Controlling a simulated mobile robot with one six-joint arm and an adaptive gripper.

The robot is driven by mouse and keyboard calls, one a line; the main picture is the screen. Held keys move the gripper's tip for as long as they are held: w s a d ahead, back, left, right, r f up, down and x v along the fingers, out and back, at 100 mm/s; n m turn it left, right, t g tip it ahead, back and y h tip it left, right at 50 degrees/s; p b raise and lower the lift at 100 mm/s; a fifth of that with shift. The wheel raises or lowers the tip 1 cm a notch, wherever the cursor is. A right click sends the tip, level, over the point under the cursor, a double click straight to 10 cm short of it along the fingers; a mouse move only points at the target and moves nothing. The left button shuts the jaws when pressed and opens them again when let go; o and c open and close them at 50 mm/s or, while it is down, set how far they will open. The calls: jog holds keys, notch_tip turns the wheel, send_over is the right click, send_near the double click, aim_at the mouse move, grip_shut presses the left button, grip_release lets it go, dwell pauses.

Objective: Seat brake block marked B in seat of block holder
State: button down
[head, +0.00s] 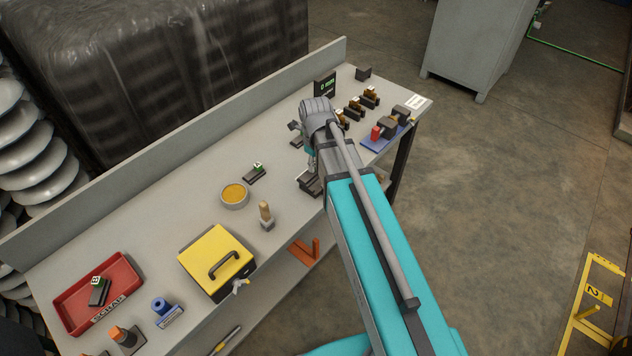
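A dark block with a green, white-marked top (256,172) lies on the bench left of my arm; its mark is too small to read. A similar green-topped dark block (98,292) lies in the red tray, its letter unclear. A dark, open-topped fixture (309,183), perhaps the block holder, stands near the bench's front edge, partly hidden by my arm. My gripper (312,166) points down just above or at this fixture. My arm hides most of the gripper, so its fingers and anything between them cannot be made out.
The red tray (62,318) is labelled SCRAP. A yellow box (207,243), a round dish (235,195) and a wooden-handled tool (265,215) stand left of my arm. Brown-and-dark blocks (370,97), a black display (324,84) and a blue mat (372,144) are at the right.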

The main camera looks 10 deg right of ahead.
jog(key=s+d, duration=0.1)
jog(key=s, duration=0.5)
jog(key=shift+d+r, duration=0.35)
jog(key=shift+w, duration=0.15)
jog(key=shift+w+d+f+b, duration=0.35)
jog(key=shift+w+f+b, duration=1.1)
jog(key=shift+w, duration=0.7)
jog(key=shift+w+d+f+b, duration=0.35)
jog(key=shift+w+f+b, duration=1.15)
jog(key=shift+w, duration=0.6)
jog(key=shift+w+d+f+b, duration=0.35)
jog(key=shift+w+f+b, duration=1.1)
jog(key=shift+w, duration=0.7)
jog(key=shift+f, duration=0.15)
jog(key=shift+w+f, duration=0.25)
jog(key=shift+f, duration=0.1)
jog(key=shift+w+f+b, duration=0.15)
jog(key=shift+f+b, duration=0.6)
jog(key=shift+b, duration=0.2)
jog(key=shift+f+b, duration=0.9)
